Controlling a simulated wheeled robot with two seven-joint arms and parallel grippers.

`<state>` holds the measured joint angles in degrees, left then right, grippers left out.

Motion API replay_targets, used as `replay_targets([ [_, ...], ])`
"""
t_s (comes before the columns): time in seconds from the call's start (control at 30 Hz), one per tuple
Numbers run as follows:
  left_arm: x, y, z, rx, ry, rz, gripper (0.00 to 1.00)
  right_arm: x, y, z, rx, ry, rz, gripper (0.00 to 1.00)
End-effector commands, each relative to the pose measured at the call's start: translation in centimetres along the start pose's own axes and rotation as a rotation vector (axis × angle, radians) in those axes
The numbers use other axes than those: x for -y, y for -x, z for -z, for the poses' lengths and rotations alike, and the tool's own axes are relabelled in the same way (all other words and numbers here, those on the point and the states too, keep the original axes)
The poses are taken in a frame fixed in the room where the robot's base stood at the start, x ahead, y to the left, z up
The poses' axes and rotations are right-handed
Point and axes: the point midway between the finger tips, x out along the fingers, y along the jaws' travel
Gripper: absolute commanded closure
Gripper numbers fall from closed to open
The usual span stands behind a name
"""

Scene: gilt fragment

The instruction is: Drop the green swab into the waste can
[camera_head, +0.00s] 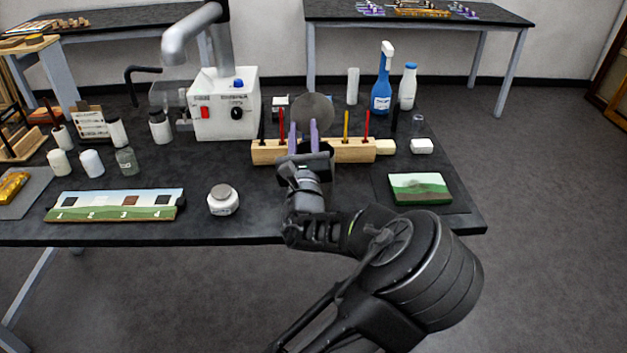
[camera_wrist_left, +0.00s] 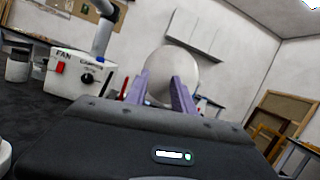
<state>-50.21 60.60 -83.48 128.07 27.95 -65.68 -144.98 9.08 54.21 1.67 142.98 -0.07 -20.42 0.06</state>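My left gripper (camera_head: 303,137) is above the middle of the table, in front of a wooden rack. Its two purple fingers stand apart with nothing visible between them; they also show in the left wrist view (camera_wrist_left: 160,92). A round grey disc (camera_head: 314,106) stands upright behind the fingers and shows pale in the left wrist view (camera_wrist_left: 172,72). It looks like a raised lid, perhaps of the waste can, whose body is mostly hidden behind my gripper. I cannot make out a green swab in either view. My right gripper is not in view.
The wooden rack (camera_head: 356,150) holds red, yellow and dark sticks. A white fan box (camera_head: 226,105) stands left of it, a white jar (camera_head: 223,200) nearer. A blue spray bottle (camera_head: 381,85) and a green-and-white painting (camera_head: 420,188) are at the right.

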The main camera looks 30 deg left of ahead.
Motion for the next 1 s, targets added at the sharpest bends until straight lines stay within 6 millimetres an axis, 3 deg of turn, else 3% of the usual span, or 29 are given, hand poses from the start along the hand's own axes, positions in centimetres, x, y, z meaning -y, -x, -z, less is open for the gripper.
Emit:
replay_targets([
  [0.27, 0.1, 1.0, 0.1, -0.002, -0.002, 0.001, 0.70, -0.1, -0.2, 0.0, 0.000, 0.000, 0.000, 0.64],
  [0.7, 0.1, 7.4, 0.1, 0.000, -0.001, 0.002, 0.70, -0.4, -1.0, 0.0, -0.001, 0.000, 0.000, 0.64],
  [1.0, 0.0, 7.8, 0.0, 0.001, 0.000, 0.000, 0.70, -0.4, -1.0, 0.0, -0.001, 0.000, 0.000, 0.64],
])
